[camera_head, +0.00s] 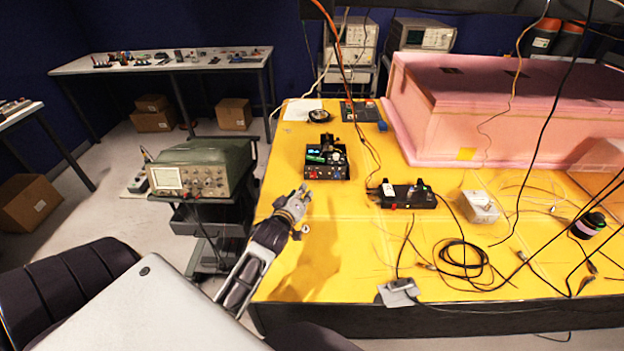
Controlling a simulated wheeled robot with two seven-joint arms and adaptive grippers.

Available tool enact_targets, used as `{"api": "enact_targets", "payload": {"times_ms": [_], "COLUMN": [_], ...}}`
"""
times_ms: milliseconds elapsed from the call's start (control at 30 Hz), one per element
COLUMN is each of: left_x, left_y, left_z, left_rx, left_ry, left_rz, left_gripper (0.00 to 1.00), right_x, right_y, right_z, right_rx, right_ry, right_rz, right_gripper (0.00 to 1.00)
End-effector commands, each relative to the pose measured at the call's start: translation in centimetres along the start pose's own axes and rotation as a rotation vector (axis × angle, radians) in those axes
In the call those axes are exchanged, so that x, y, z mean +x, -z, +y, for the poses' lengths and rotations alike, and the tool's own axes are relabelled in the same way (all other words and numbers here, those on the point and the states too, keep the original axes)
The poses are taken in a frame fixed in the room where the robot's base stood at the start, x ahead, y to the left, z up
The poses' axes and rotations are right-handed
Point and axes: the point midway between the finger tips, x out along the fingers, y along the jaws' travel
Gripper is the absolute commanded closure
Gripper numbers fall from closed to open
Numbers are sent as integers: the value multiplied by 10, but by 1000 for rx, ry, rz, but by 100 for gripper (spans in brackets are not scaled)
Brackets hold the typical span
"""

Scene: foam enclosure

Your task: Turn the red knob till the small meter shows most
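A small black device (327,160) with a dark upright part stands on the yellow table. Small red and blue spots show on its front; the red one (313,173) may be the red knob. A flatter black box (408,195) to its right also has a red spot (392,207) on its front. I cannot make out a small meter or its reading. My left gripper (304,189) is over the table's left part, just in front of the black device, apparently short of it. Its fingers look close together, but their opening is too small to tell. My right gripper is not in view.
Pink foam (505,110) fills the table's back right. Cables hang from above. A green oscilloscope (200,168) stands on a cart left of the table.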

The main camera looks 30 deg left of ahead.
Motion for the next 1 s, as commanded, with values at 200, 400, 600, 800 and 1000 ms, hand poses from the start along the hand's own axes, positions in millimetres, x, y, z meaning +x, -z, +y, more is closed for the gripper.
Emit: {"api": "enact_targets", "payload": {"times_ms": [200, 400, 600, 800, 1000], "left_x": [14, 32, 50, 68, 87], "left_y": [0, 1, 1, 0, 0], "left_z": [1, 0, 0, 1, 1], "left_rx": [0, 1, 2, 2, 1], "left_ry": [-1, 0, 0, 0, 0], "left_rz": [0, 0, 1, 0, 0], "left_gripper": [70, 70, 70, 70, 70], "right_x": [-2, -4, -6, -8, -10], "right_y": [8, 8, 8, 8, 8], "right_z": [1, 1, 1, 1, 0], "right_rx": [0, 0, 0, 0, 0], "right_ry": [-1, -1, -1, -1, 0], "right_rz": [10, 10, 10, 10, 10], "right_gripper": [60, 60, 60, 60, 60]}}
